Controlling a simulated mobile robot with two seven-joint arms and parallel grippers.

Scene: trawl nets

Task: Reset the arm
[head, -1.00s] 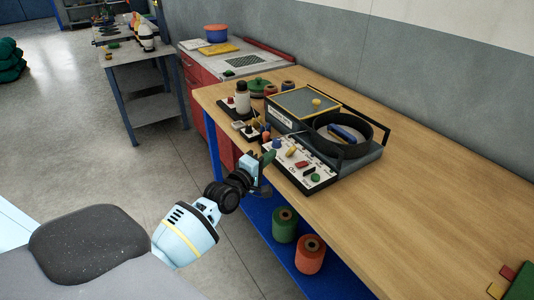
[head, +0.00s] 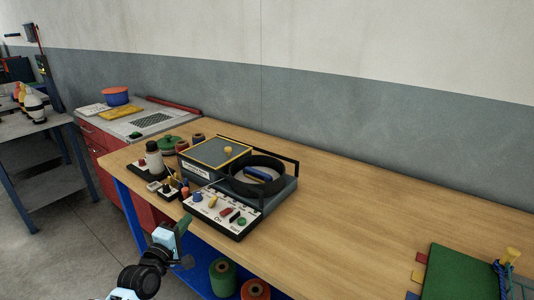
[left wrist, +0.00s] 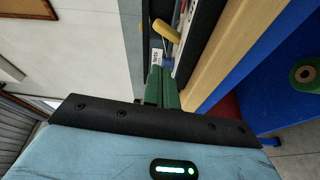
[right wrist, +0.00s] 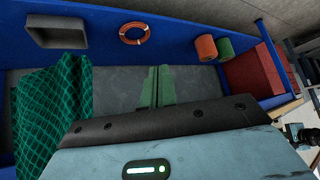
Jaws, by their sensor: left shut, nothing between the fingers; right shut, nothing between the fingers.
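My left gripper (head: 183,226) has green fingers and is shut and empty in front of the wooden bench's near edge, close to the control panel. Its fingers (left wrist: 161,86) also show together in the left wrist view, with the panel just beyond them. My right gripper is outside the head view. In the right wrist view its green fingers (right wrist: 157,86) are shut with nothing between them, over a grey surface beside a blue shelf.
The wooden bench (head: 330,220) holds a switch panel (head: 222,212), a device with a black ring (head: 258,172) and a green mat (head: 455,275). Spools (head: 222,276) stand below. The right wrist view shows a green net (right wrist: 55,115) and a grey tray (right wrist: 56,32).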

